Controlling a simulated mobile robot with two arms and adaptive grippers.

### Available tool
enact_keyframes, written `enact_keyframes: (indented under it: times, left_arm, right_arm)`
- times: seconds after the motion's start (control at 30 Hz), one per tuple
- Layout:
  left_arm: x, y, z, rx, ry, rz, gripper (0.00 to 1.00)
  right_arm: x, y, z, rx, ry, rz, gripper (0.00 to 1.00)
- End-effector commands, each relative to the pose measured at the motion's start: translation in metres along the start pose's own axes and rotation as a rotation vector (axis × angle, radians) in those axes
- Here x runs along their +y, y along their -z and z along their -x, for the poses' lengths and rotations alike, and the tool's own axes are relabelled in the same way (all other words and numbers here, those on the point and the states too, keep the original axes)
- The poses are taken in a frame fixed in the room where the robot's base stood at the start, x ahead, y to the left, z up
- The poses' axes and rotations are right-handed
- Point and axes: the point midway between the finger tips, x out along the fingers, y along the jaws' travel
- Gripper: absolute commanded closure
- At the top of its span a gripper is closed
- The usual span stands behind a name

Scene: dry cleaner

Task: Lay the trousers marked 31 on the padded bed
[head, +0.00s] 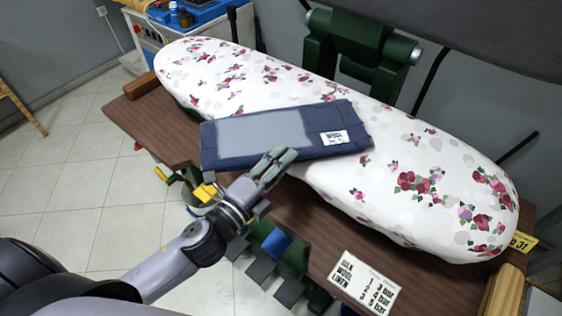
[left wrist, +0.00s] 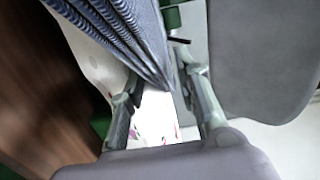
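The folded dark blue trousers (head: 222,150), with a lighter grey panel on top, lie across the front part of the padded bed (head: 435,150), which has a white floral cover. Their left end reaches past the bed's front edge. A white label (head: 335,138) is on their right part; its print is too small to read. My left gripper (head: 277,160) is at the trousers' front edge. In the left wrist view its fingers (left wrist: 165,95) stand apart, with blue striped cloth (left wrist: 115,35) hanging beside and partly between them; I see no firm grip. My right gripper is out of view.
A yellow tag reading 31 (head: 522,241) is at the bed's right end. A white card (head: 364,281) with printed lines lies on the brown wooden board (head: 150,120) under the bed. Green machine parts (head: 360,50) stand behind. Pedals are below the front edge.

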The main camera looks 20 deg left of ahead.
Motion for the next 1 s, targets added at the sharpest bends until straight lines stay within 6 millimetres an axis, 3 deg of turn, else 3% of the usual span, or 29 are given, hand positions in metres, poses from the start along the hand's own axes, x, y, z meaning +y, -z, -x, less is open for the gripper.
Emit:
enact_keyframes:
  times: [0.47,1.0]
  left_arm:
    - [0.001,0.0,0.005,0.0,-0.001,0.0,0.63]
    - [0.004,0.0,0.082,-0.002,-0.002,0.002,0.63]
  right_arm:
    - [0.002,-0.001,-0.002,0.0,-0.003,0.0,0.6]
    - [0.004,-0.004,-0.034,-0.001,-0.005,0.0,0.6]
